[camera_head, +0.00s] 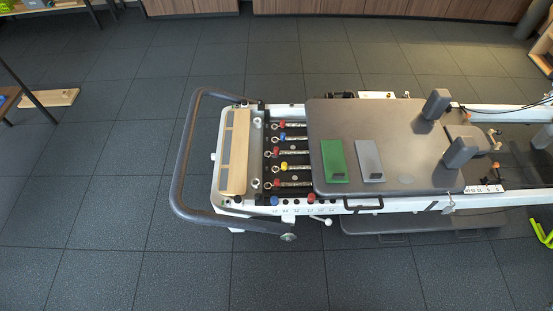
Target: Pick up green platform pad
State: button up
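The green platform pad (333,160) is a flat green rectangle with a small dark mark near its front end. It lies on the dark grey padded carriage (400,184) of the reformer. A grey pad (368,160) of similar size lies just to its right, with a narrow gap between them. My gripper does not show in the head view.
The curved footbar (177,170) and wooden foot platform (234,152) are at the reformer's left end, with coloured springs beside them. Two shoulder rests (436,104) (461,151) stand up on the carriage's right. Floor in front and to the left is mostly clear.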

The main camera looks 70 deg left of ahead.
aim_at(333, 153)
jog(key=u, duration=0.35)
jog(key=k, duration=1.1)
jog(key=u, duration=2.2)
jog(key=i, duration=1)
jog(key=z, duration=0.05)
